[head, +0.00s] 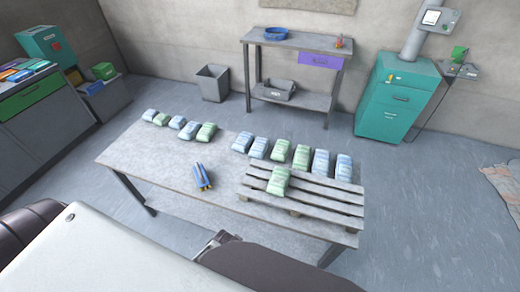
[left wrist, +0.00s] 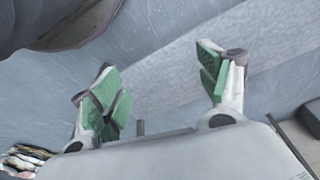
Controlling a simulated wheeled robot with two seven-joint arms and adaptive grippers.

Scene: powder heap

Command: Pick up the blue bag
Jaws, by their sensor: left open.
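Several pale blue bags lie on the grey table (head: 150,157) in the head view, in a row along its far side with green bags among them. Blue bags at the left include one at the end (head: 150,115) and another nearer the middle (head: 189,131). In the right group, a blue bag (head: 242,142) is at the left end and another blue bag (head: 343,168) at the right end. My left gripper (left wrist: 160,78) is open and empty in the left wrist view, with green pads apart; no bag is between them. My right gripper is not visible.
A slatted grey pallet (head: 330,207) on the table's right carries a green bag (head: 278,181). A blue-and-yellow object (head: 202,177) lies left of it. A workbench (head: 300,40), grey bin (head: 212,83) and teal cabinet (head: 395,100) stand behind. The table's left front is clear.

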